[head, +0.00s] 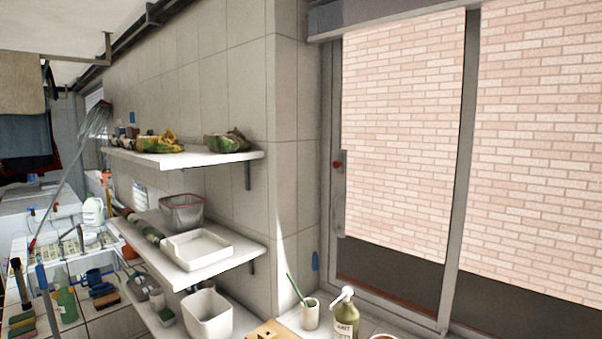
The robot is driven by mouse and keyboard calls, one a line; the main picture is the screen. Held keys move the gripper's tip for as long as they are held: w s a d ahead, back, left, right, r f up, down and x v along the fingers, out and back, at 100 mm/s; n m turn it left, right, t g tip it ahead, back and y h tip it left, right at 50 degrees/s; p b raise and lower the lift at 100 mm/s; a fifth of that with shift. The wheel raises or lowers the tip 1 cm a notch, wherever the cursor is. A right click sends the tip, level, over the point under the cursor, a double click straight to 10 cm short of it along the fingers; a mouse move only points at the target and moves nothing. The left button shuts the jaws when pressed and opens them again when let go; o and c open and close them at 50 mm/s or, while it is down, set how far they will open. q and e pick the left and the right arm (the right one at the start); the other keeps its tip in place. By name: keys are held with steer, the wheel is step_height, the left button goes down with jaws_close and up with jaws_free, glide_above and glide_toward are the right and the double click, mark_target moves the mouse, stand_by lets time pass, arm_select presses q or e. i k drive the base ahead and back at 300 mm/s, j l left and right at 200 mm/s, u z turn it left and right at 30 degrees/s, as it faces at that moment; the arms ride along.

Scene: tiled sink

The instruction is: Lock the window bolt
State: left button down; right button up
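The window (400,140) is on the right in the head view, with a grey metal frame and a pink brick wall behind the glass. A small red bolt knob (337,165) sits on the window's left upright. A long grey handle (339,213) is on the same upright, just below the knob. The knob is too small to tell whether the bolt is locked. Neither of my grippers is in view.
Shelves (200,160) with bags, a basket and a white tray (197,248) stick out from the tiled wall left of the window. A soap pump bottle (346,318) and a cup with a green stick (310,315) stand on the ledge below the window.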

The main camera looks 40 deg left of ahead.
mark_target(339, 164)
steer(key=u, duration=1)
